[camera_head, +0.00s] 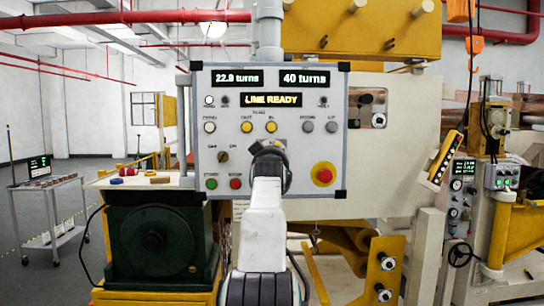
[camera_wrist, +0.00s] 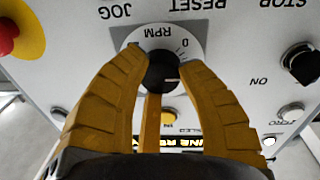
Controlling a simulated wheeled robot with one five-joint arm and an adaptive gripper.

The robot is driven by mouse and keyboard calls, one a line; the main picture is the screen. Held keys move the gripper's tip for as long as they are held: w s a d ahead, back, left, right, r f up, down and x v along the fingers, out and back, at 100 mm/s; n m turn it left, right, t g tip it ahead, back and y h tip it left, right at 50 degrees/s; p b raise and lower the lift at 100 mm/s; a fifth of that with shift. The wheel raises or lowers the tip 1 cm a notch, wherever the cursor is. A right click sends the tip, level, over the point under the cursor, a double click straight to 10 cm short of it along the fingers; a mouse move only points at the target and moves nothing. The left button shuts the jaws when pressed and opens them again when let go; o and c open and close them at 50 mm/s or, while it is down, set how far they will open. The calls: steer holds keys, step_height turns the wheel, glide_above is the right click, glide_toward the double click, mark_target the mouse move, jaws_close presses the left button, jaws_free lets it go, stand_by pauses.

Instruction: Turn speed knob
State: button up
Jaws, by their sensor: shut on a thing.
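The speed knob (camera_wrist: 162,74) is a dark round knob on a white dial marked RPM in the wrist view, which shows the panel upside down. My gripper (camera_wrist: 158,66) has its yellow-brown fingers on either side of the knob and is shut on it. A light pointer line shows on the knob's right side in that view. In the head view the knob is hidden behind my arm and gripper (camera_head: 268,152). The control panel (camera_head: 325,92) reads "22.9 turns", "40 turns" and "LINE READY".
A red emergency button (camera_head: 323,175) on a yellow disc sits right of my gripper in the head view. Green (camera_head: 211,184) and red (camera_head: 235,184) buttons and a selector knob (camera_head: 222,157) sit to its left. A row of lamps runs above. A green machine (camera_head: 155,240) stands lower left.

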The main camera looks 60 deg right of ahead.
steer(key=shift+r, duration=0.1)
stand_by(0.3)
steer(key=o, duration=1.2)
steer(key=shift+w, duration=0.1)
steer(key=shift+a, duration=0.1)
steer(key=shift+v, duration=5.95)
steer(key=shift+o, duration=0.2)
